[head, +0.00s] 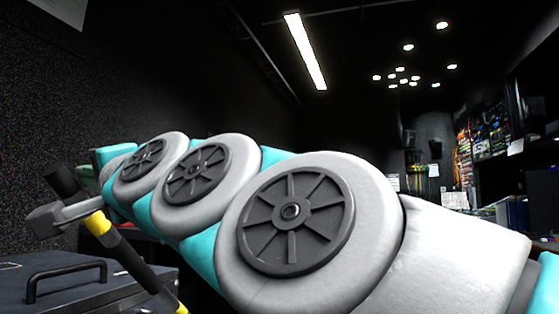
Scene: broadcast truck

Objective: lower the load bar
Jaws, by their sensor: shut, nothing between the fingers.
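A black bar with yellow bands (131,261), which looks like the load bar, slants at the lower left. Its black upper end (62,180) is at the left, and it runs down to the right out of the bottom edge. A grey metal piece (57,217) crosses it near the top; I cannot tell how they join. My own arm, grey and teal with large round joints, fills the middle and hides part of the area behind it. I cannot make out my gripper, so its place relative to the bar does not show.
A dark case (69,297) with a black handle (66,277) lies at the lower left, beneath the bar. A dark speckled wall (100,85) rises behind. At the far right are racks with cables (487,132) and a cluttered desk. A ceiling strip light (305,50) is lit.

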